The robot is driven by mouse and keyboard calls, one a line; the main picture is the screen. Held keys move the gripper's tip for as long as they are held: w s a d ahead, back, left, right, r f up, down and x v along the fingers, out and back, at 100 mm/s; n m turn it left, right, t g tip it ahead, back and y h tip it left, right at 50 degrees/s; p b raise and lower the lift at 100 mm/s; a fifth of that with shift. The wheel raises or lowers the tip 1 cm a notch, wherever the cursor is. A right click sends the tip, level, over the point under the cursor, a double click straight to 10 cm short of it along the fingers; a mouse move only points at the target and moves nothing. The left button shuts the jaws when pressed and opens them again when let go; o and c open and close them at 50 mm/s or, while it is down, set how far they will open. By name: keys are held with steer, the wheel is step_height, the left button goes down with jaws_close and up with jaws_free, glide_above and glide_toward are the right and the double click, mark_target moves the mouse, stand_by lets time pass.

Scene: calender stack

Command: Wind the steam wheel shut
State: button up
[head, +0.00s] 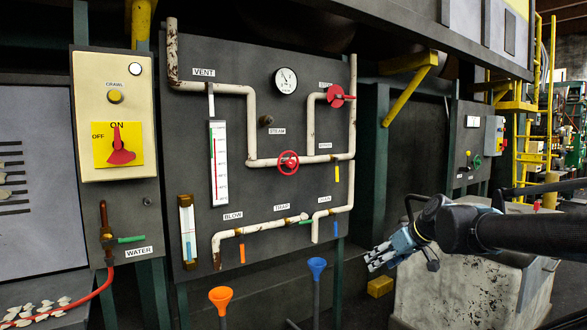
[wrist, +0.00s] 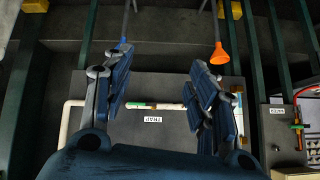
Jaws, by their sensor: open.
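A red handwheel (head: 288,162) with spokes sits on the white pipe in the middle of the dark panel. A second red wheel (head: 335,95) with a red lever-like part sits on the upper right pipe; its small label is too blurred to read. A label that seems to read STEAM (head: 277,131) is above the middle wheel. My gripper (head: 376,258) is to the lower right of both wheels, apart from them and empty. In the wrist view my gripper (wrist: 160,75) has its fingers spread wide, with the panel beyond them; neither wheel shows clearly there.
White pipes (head: 250,120) run over the panel. An orange funnel (head: 221,299) and a blue funnel (head: 317,268) stand below it. A grey block (head: 455,285) is under my arm. The TRAP label (wrist: 153,119) appears upside down. A yellow switch box (head: 117,150) is at left.

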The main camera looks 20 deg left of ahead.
steer(key=w+a+r+n+t+y, duration=0.25)
steer(key=w+a+r, duration=0.25)
steer(key=a+r, duration=0.25)
steer(key=w+a+r+n+t+y, duration=0.1)
steer(key=w+a+r+n+y, duration=0.15)
steer(key=w+a+r, duration=0.45)
steer(key=t+y, duration=0.2)
steer(key=t, duration=0.1)
glide_toward(292, 164)
steer(key=x, duration=0.9)
steer(key=shift+w, duration=0.15)
steer(key=c, duration=1.1)
